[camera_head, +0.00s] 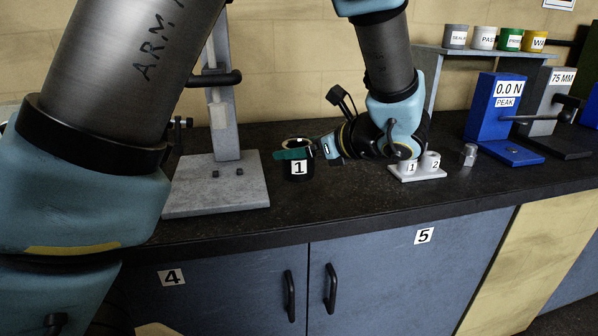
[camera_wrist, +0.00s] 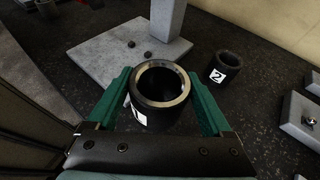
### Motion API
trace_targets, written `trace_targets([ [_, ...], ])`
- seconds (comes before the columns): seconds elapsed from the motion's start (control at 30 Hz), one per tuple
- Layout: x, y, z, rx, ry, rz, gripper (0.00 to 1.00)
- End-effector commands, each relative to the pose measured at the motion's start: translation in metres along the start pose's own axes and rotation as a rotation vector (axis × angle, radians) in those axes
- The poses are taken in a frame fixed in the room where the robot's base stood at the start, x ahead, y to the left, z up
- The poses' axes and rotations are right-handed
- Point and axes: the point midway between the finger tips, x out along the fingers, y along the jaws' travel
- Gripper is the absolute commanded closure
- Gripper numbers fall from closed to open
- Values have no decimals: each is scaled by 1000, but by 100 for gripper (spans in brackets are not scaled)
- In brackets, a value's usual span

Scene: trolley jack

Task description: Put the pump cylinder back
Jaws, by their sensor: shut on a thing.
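A black cylinder with a pale metal rim and a label "1" (camera_head: 299,169) is between the green fingers of my gripper (camera_head: 293,154), over the dark bench. In the wrist view the fingers clasp this cylinder (camera_wrist: 161,94) from both sides, and its open top faces the camera. I cannot tell whether its bottom touches the bench. A second black cylinder labelled "2" (camera_wrist: 228,68) stands beyond it, to the right. A white base with two short posts marked 1 and 2 (camera_head: 418,172) sits on the bench right of my gripper.
A grey stand with a flat plate (camera_head: 216,190) is left of the held cylinder. A metal nut-like piece (camera_head: 468,154), a blue gauge reading 0.0 N (camera_head: 494,105) and a grey 75 MM device (camera_head: 546,100) are at right. Cups stand on a shelf (camera_head: 480,52) behind. The front bench strip is clear.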

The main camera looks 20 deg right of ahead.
Motion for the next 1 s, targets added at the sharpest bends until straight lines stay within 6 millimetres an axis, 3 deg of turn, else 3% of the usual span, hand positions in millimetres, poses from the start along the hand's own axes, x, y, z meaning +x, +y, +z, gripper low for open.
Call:
trace_targets([
  [0.03, -2, -14, 16, 14, -2, -39, 100],
  [0.1, 0, -33, 25, 39, -3, -97, 100],
  [0.33, 6, -69, 35, 105, -8, -214, 100],
  [0.6, 23, -72, -3, 116, -9, -223, 100],
  [1.0, 38, -71, -39, 114, -8, -223, 100],
])
